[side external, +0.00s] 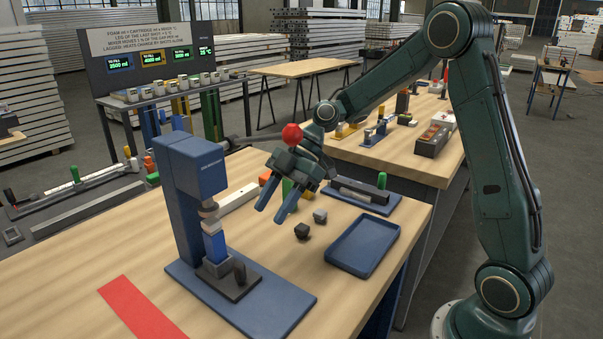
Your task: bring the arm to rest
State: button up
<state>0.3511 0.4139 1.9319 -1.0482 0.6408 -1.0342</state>
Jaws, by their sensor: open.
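My gripper (271,211) is at the end of my dark green arm, above the wooden workbench (75,270). Its two blue fingers point down and to the left, apart, with nothing between them. It hangs right of the blue press-like stand (190,170). A red ball-shaped knob (291,133) shows just above the gripper; I cannot tell whether it belongs to something behind. A blue cartridge-like piece (215,243) stands upright in the stand's grey holder, under its head.
A blue tray (362,245) lies empty at the bench's right. A blue-based fixture (365,195) stands behind. A red strip (140,310) marks the front left. A second bench (400,165) holds several parts.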

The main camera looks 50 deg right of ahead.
jog(key=s+d+r+m+t+h, duration=0.2)
jog(key=s+r+m+h, duration=0.2)
jog(key=s+m, duration=0.4)
jog(key=s+d+r+m+t+h, duration=0.2)
jog(key=s+m, duration=0.6)
jog(key=s, duration=0.7)
jog(key=d+r+h, duration=0.1)
jog(key=h, duration=0.1)
jog(key=shift+s+d+r+h, duration=0.15)
jog(key=shift+s+r+h, duration=0.1)
jog(key=shift+r+h, duration=0.15)
